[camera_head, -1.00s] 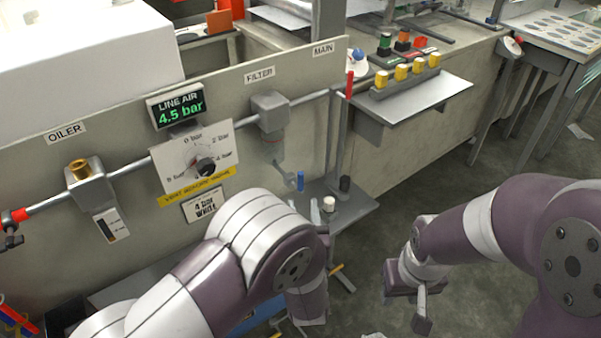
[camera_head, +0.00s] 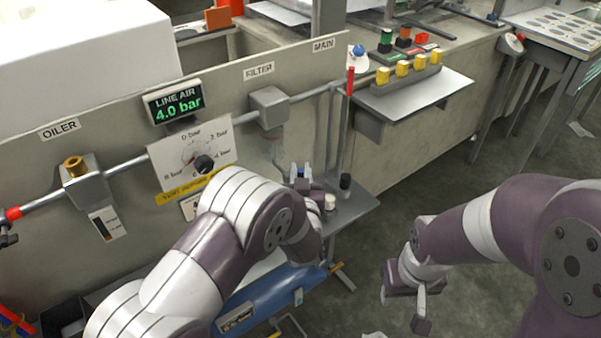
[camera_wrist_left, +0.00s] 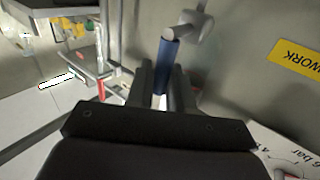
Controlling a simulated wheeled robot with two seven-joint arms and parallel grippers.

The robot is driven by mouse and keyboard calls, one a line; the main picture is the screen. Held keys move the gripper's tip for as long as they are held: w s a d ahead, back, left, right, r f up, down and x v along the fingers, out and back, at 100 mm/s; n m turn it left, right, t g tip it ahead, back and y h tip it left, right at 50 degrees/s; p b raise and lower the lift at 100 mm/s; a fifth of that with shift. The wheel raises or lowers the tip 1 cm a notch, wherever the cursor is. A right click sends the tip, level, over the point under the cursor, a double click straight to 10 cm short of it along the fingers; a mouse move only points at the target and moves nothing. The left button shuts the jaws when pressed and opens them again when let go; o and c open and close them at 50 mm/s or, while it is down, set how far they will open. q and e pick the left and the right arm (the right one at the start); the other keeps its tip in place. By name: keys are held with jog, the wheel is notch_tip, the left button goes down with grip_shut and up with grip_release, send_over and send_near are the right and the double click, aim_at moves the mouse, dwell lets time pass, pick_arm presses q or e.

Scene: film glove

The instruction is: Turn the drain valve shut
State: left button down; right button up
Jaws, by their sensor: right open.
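The drain valve's blue lever (camera_head: 300,171) hangs below the grey filter block (camera_head: 269,107). In the left wrist view the blue lever (camera_wrist_left: 167,62) stands upright near its grey valve body (camera_wrist_left: 198,28). My left gripper (camera_head: 301,174) is at the lever. In its wrist view the two dark fingers (camera_wrist_left: 165,82) stand on either side of the lever's lower end; they look apart, with no clear grip. My left arm hides part of the panel below the dial. My right gripper (camera_head: 406,304) is open and empty, low over the floor at the right.
The line air display (camera_head: 173,102) reads 4.0 bar above the dial plate (camera_head: 190,152). A small shelf (camera_head: 350,205) with a white and a black knob lies close beside my left gripper. A red-tipped post (camera_head: 350,85) stands behind it.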

pick_arm(q)
jog(key=shift+f, duration=0.1)
jog(key=shift+s+a+f+n+b, duration=0.15)
jog(key=shift+n+b, duration=0.15)
jog(key=shift+b, duration=0.45)
jog(key=s+a+f+n+t+y+b, duration=0.1)
jog(key=f+n+y+b, duration=0.1)
jog(key=n+y+b, duration=0.5)
jog(key=s+a+f+n+t+y+b, duration=0.1)
jog(key=n+y+b, duration=0.6)
jog(key=n+b, duration=1)
jog(key=shift+s+a+f+b, duration=0.3)
jog(key=shift+a+f+b, duration=0.55)
jog(key=shift+b, duration=4)
jog(key=shift+r+n, duration=0.1)
jog(key=shift+n, duration=0.2)
jog(key=c, duration=1.1)
grip_release()
jog(key=shift+c, duration=0.2)
